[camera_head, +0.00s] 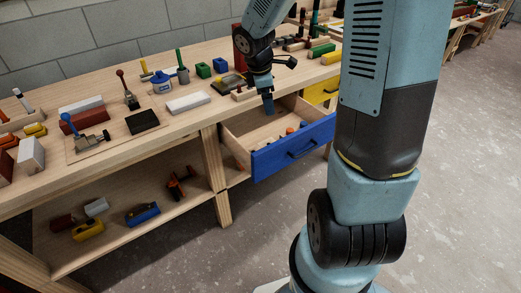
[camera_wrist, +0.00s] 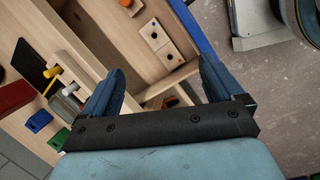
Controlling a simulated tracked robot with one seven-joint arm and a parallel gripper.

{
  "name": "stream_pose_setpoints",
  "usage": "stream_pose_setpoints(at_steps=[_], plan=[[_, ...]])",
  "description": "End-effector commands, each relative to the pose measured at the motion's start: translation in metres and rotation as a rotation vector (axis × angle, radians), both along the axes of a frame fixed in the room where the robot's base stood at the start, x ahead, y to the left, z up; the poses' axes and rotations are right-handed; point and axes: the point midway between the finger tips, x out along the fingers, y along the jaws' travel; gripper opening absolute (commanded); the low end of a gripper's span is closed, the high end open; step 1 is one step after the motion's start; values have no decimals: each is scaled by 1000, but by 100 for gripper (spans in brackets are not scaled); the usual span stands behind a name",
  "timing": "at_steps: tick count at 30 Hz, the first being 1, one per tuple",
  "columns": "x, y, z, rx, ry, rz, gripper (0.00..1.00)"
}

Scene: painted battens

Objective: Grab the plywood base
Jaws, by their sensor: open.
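My gripper (camera_head: 268,108) points down over the open blue-fronted drawer (camera_head: 290,150). In the wrist view, the two blue fingers of my gripper (camera_wrist: 162,66) stand wide apart with nothing between them. A thin light wood board (camera_head: 88,145) on the bench, with a metal clamp on it, looks like plywood. In the wrist view, pale wooden pieces with dark round spots (camera_wrist: 155,36) lie inside the drawer beyond the fingers. I cannot tell which of these is the plywood base. My arm partly hides the area around the drawer.
The bench top (camera_head: 190,122) is crowded with blocks, clamps and tools. The drawer walls surround the space under my gripper. The floor at right is clear.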

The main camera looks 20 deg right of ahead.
Motion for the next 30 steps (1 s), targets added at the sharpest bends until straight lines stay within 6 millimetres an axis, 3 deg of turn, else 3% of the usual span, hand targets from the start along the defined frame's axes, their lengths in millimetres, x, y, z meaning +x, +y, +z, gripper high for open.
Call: stream_pose_setpoints(at_steps=[3,9,20,30], plan=[[16,4,-36,11,64,140,94],[35,13,-84,41,133,346,94],[45,21,-124,70,170,488,94],[47,15,-179,70,170,489,94]])
